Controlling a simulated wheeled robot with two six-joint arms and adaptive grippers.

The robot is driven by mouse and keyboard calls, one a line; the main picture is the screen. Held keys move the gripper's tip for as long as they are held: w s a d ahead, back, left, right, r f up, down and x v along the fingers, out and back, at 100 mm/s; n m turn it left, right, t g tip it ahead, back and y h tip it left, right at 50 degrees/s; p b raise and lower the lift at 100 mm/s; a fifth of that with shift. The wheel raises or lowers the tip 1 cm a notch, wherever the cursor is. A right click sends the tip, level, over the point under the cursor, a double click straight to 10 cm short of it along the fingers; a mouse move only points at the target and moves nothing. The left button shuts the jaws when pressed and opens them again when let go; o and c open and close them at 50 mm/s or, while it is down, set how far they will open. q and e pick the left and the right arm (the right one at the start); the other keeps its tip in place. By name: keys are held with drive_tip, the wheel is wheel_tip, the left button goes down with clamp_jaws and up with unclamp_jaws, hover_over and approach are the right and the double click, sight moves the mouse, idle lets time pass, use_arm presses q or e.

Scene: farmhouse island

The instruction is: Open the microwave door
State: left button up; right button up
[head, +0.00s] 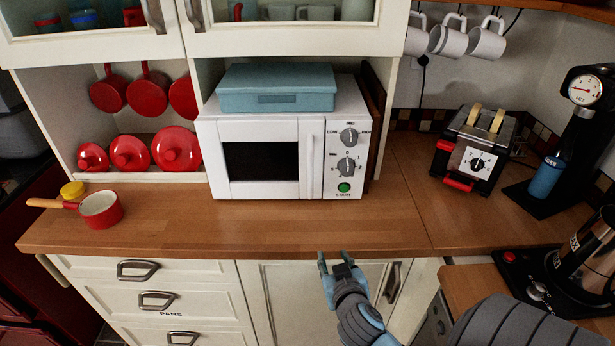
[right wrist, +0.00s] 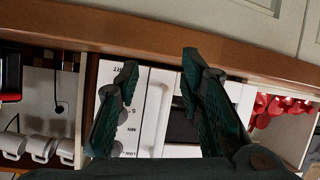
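The white microwave (head: 258,125) stands on the wooden counter with its door (head: 262,165) shut. The door has a dark window and an upright white handle (head: 311,166) on its right side, beside the control panel. My right gripper (head: 336,260) is in front of the counter's front edge, below and apart from the handle. Its two fingers are spread with nothing between them. In the right wrist view, the open right gripper (right wrist: 160,68) frames part of the white microwave front (right wrist: 157,90), seen upside down. My left gripper is not in view.
A blue box (head: 276,88) lies on the microwave. A red pan (head: 101,210) stands left, a toaster (head: 474,155) right, and a coffee grinder (head: 575,130) far right. The wooden counter (head: 230,225) in front of the microwave is clear. Its front edge lies between my gripper and the door.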

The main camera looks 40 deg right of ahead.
sight(311, 176)
drive_tip(key=w+r+m+t+h, duration=0.1)
drive_tip(key=w+r+t, duration=0.4)
drive_tip(key=r, duration=0.7)
drive_tip(key=x, duration=0.5)
drive_tip(key=p+x, duration=0.1)
drive_tip(key=x, duration=0.8)
drive_tip(key=shift+w+d+f, duration=0.1)
drive_tip(key=shift+w+d, duration=0.1)
drive_tip(key=shift+d, duration=0.25)
clamp_jaws()
